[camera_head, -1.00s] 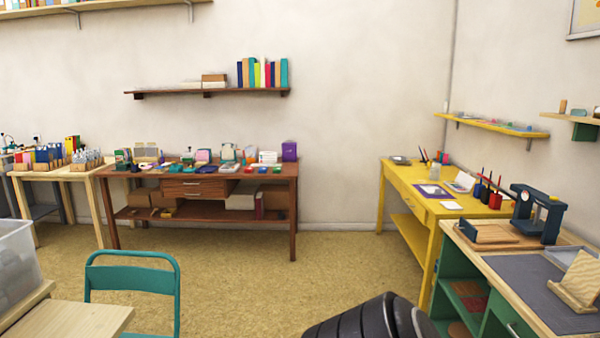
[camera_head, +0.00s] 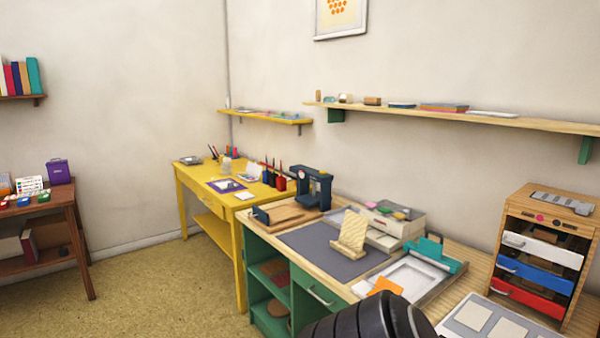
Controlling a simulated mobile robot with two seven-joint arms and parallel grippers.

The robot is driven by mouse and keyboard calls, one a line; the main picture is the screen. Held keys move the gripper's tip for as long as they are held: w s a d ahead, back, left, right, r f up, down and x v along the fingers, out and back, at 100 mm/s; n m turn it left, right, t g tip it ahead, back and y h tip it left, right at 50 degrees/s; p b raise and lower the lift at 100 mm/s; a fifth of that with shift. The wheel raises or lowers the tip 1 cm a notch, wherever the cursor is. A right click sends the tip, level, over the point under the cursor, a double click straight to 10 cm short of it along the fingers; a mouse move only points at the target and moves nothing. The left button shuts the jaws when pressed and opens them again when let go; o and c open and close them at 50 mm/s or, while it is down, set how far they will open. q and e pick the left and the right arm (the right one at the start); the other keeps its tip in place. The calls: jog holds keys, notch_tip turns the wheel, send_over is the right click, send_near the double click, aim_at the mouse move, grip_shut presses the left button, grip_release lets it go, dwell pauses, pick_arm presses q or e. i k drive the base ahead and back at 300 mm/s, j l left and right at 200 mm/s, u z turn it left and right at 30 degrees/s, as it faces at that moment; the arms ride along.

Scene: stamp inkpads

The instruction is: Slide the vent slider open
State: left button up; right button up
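A small wooden cabinet (camera_head: 511,233) stands at the right on the long green-and-wood workbench. Its drawers are white, blue and red. On its top lies a grey slotted plate (camera_head: 563,203), which may be the vent slider; at this size I cannot tell whether it is open or shut. No other part that could be a vent slider stands out. Neither of my grippers is in view; only a dark arm link of mine shows at the bottom edge.
The workbench holds a dark mat (camera_head: 318,257), a navy press (camera_head: 313,188), a frame with a teal clamp (camera_head: 432,256) and a white tray (camera_head: 480,333). A yellow desk (camera_head: 195,179) stands behind. Open floor lies at the lower left.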

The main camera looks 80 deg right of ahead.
aim_at(582, 208)
jog(key=z, duration=4.05)
